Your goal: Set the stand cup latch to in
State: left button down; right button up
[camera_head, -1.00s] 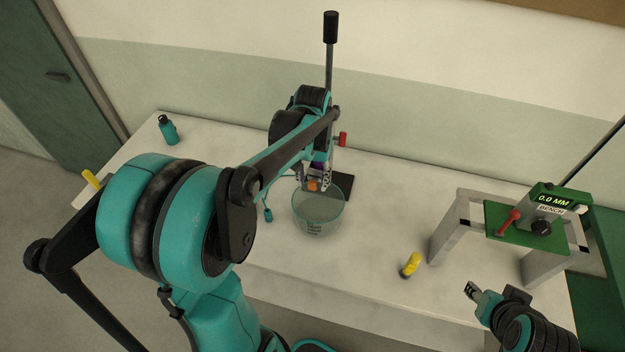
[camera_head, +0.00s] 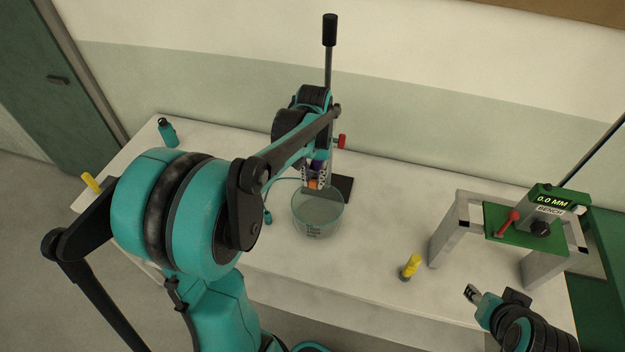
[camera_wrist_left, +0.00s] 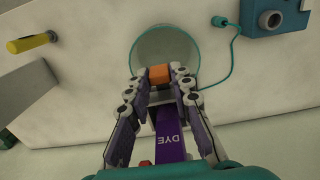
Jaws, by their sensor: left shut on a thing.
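The stand's black rod (camera_head: 329,65) rises at the back of the bench from a dark base plate (camera_head: 343,186). A small orange block (camera_wrist_left: 159,76), which looks like the cup latch, sits at the end of a purple part marked DYE (camera_wrist_left: 170,135). My left gripper (camera_head: 313,184) is shut on the orange block, with one fingertip on each side of it. Its arm hides part of the stand. I cannot read the latch's setting. My right gripper (camera_head: 471,293) is at the lower right, apart from the stand; its jaws are too small to read.
A clear glass vessel (camera_head: 318,222) stands just in front of the stand. A yellow-handled tool (camera_head: 411,266) stands to its right, near a metal frame (camera_head: 445,228) with a green gauge. A teal bottle (camera_head: 167,132) is far left.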

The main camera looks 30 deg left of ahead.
aim_at(314, 179)
pick_arm(q)
jog(key=c, duration=1.5)
grip_release()
jog(key=shift+w, duration=0.2)
jog(key=shift+c, duration=0.2)
jog(key=shift+o, duration=1.1)
jog(key=shift+w, duration=0.1)
jog(key=shift+r, duration=0.25)
notch_tip(314, 179, up, 12)
jog(key=shift+f, duration=0.25)
